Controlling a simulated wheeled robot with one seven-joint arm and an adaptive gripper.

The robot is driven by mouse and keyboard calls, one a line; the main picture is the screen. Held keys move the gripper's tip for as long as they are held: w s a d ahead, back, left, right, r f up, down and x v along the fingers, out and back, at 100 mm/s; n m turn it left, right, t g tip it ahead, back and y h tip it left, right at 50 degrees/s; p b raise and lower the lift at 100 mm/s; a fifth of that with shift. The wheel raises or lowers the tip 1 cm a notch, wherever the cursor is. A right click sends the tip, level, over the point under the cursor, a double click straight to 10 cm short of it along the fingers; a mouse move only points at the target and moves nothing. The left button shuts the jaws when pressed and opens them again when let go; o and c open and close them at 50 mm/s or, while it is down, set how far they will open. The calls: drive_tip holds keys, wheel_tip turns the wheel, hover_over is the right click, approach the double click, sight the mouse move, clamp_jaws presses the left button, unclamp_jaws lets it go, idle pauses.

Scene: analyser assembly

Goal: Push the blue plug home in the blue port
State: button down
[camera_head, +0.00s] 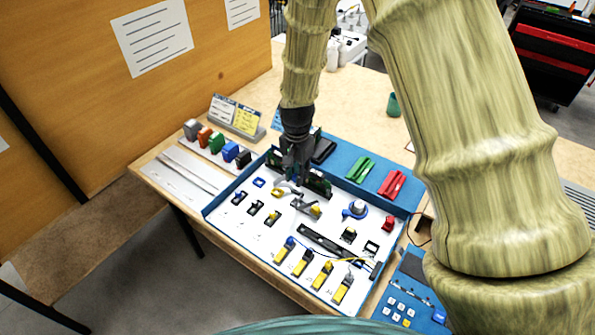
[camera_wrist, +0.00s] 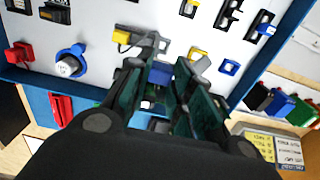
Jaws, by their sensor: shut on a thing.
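My gripper (camera_wrist: 160,70) points down over the white panel, its dark fingers closed around a blue piece, which I take to be the blue plug (camera_wrist: 159,77). Only a small part of the plug shows between the fingers. In the head view my gripper (camera_head: 293,178) is above the panel's back half and hides the plug. The blue port, a small square blue frame (camera_wrist: 230,67), lies on the panel to the right of the fingers in the wrist view. In the head view the blue port (camera_head: 259,183) is left of my gripper. Plug and port look apart.
Coloured blocks (camera_head: 216,142) line the back left. Green (camera_head: 360,169) and red (camera_head: 392,183) holders lie behind.

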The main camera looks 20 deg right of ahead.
drive_tip(key=shift+w, duration=0.1)
drive_tip(key=w+a+f+b, duration=0.1)
drive_tip(key=w+a+f, duration=0.4)
drive_tip(key=w+a, duration=0.5)
drive_tip(key=shift+w, duration=1.15)
idle(0.7)
drive_tip(key=shift+d+r, duration=0.1)
drive_tip(key=shift+f+b, duration=0.7)
drive_tip(key=shift+f, duration=0.8)
drive_tip(key=shift+f+b, duration=0.45)
drive_tip(key=shift+f, duration=0.65)
idle(0.8)
drive_tip(key=c, duration=0.9)
unclamp_jaws()
drive_tip(key=shift+o, duration=0.2)
